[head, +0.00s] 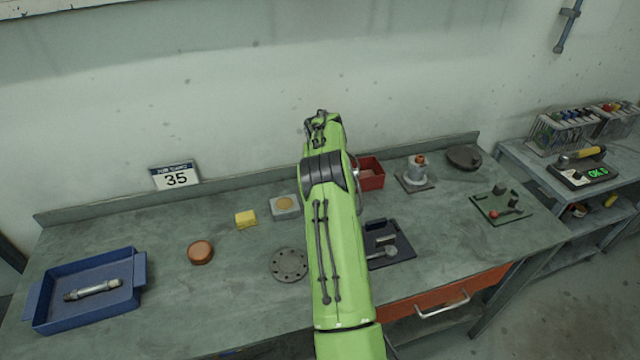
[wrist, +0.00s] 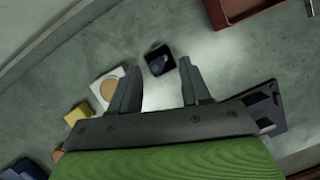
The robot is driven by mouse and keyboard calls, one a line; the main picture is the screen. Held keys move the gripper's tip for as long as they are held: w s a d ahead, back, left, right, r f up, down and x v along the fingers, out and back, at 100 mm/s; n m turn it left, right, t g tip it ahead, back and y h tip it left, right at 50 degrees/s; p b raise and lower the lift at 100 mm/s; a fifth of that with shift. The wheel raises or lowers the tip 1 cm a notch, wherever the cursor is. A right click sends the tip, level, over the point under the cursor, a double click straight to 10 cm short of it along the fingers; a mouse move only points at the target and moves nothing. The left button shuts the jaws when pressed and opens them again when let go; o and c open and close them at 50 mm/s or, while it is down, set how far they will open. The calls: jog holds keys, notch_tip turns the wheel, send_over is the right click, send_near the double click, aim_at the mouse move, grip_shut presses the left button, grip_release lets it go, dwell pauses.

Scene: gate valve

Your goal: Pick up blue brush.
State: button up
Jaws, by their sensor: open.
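In the wrist view a small dark square item (wrist: 158,60) with a bluish rounded part lies on the bench, just beyond my open gripper (wrist: 158,76). It may be the blue brush or a holder with it; the picture is too small to tell. My gripper's two fingers are apart, with bare bench showing between them and nothing held. In the head view my green arm covers the middle of the bench and hides my gripper and this item. No blue brush can be clearly made out in the head view.
A pale block with a tan disc (head: 285,206) and a yellow block (head: 245,219) stand left of my arm. A red bin (head: 369,173) and a dark tray (head: 390,250) are right. A blue tray (head: 85,292) holds a metal part. A round flange (head: 289,264) lies in front.

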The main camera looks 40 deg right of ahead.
jog(key=p+x, duration=0.1)
jog(key=x, duration=0.4)
jog(key=shift+w+f, duration=0.1)
jog(key=shift+w, duration=0.1)
jog(key=shift+c, duration=0.3)
grip_shut()
